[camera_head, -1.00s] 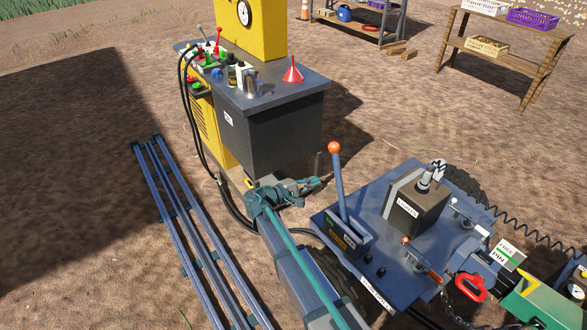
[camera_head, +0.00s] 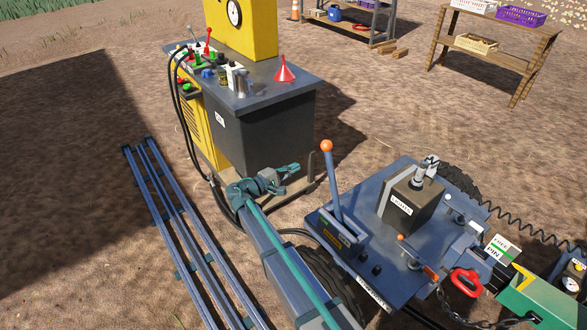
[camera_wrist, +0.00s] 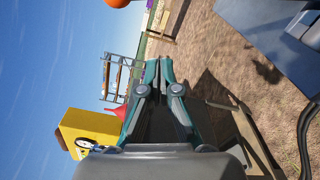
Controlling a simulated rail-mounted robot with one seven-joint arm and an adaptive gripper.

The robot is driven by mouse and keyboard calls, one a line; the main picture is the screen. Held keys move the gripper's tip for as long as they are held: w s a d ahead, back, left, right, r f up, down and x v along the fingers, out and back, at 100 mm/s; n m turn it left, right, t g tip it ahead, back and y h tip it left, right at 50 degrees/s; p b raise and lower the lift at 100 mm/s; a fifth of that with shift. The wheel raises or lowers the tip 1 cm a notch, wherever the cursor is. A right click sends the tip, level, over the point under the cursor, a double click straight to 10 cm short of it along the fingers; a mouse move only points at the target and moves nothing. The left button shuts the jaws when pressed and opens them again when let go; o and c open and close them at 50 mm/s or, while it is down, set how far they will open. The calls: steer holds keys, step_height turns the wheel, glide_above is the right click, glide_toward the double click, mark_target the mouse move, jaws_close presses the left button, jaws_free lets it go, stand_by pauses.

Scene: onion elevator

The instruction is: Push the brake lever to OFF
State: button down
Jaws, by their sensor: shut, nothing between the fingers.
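A tall blue lever (camera_head: 335,190) with an orange ball knob (camera_head: 327,146) rises from a bracket on the blue trailer deck. It leans slightly left; the small plate (camera_head: 340,239) at its base is too small to read, so I cannot confirm it is the brake lever. My gripper (camera_head: 296,169) is shut and empty, to the left of the lever and below knob height in the picture, apart from it. In the wrist view the gripper (camera_wrist: 158,66) points toward the shelves, and the orange knob (camera_wrist: 116,3) shows cut off at the top edge.
A grey box (camera_head: 410,203) and a small orange-knobbed lever (camera_head: 413,252) stand on the deck. A dark cabinet (camera_head: 262,130) with a yellow machine (camera_head: 240,30) stands behind my gripper. Blue rails (camera_head: 175,215) lie on the ground at left.

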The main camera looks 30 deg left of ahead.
steer(key=w+d+r+p, duration=0.1)
steer(key=w+d+p, duration=0.1)
steer(key=w+d, duration=0.4)
steer(key=shift+d+p, duration=0.4)
steer(key=shift+d, duration=0.05)
steer(key=shift+s+r, duration=0.1)
steer(key=shift+s, duration=0.05)
